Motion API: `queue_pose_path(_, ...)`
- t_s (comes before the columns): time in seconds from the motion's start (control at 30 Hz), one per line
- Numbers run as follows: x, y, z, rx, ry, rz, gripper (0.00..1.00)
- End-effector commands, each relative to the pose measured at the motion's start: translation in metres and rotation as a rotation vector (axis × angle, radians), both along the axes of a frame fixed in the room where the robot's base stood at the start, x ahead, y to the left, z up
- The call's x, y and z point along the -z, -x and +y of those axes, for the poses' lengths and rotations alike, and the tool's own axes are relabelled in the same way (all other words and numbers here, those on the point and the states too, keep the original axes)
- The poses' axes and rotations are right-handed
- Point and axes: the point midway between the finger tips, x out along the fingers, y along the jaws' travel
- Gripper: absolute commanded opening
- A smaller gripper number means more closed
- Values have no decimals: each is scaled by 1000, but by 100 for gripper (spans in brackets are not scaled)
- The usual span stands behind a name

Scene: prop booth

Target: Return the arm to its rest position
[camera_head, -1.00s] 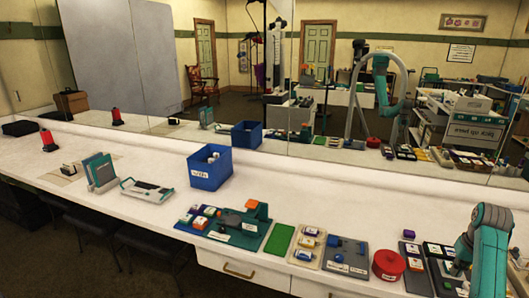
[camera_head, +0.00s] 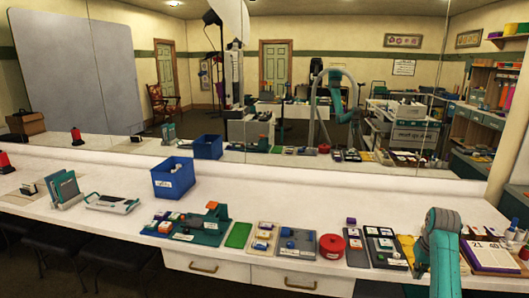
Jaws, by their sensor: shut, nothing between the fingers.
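My teal arm (camera_head: 440,245) rises at the lower right, bent at its top, in front of the right end of the counter. My gripper cannot be made out; the arm hides it or it lies outside the picture. The mirror behind the counter also shows a teal arm (camera_head: 336,95) with a pale curved hose, too small to show the jaws.
A long white counter (camera_head: 330,205) runs along the mirror. It holds a blue bin (camera_head: 173,178), a green mat (camera_head: 239,235), a red round container (camera_head: 331,246), several trays and a calendar board (camera_head: 488,256) right of my arm. Stools stand below at left.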

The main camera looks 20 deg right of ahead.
Motion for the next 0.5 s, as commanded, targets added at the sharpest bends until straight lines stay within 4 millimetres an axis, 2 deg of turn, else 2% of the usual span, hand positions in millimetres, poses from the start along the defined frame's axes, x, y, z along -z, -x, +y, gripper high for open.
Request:
queue_pose_path(0.27, 31, -5, 21, -17, 21, -23, 0)
queue_pose_path(0.5, 72, -9, 50, -41, 52, -62, 0)
